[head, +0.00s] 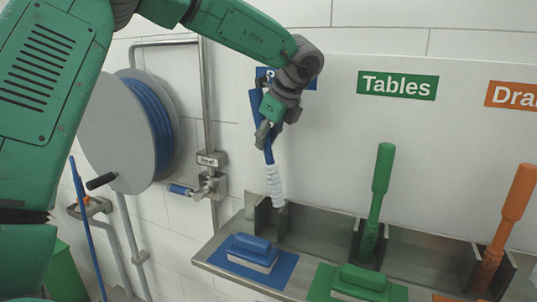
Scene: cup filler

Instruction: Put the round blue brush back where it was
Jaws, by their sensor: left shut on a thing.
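The round blue brush (274,185) has a blue handle and a white ribbed bristle head. It hangs nearly upright, bristles down and slightly tilted, in front of the white wall panel. My left gripper (266,128) is shut on its blue handle. The bristle tip is at the leftmost compartment of the steel rack (325,225), below the blue label (308,84), which my gripper partly hides. I cannot tell whether the tip is inside the compartment or just above it. My right gripper is not in view.
A green brush (378,190) and an orange brush (513,210) stand in compartments to the right. A blue scrubbing brush (253,248) lies on a blue mat (283,270), and a green one (362,280) on a green mat. A hose reel (118,125) and pipes are at left.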

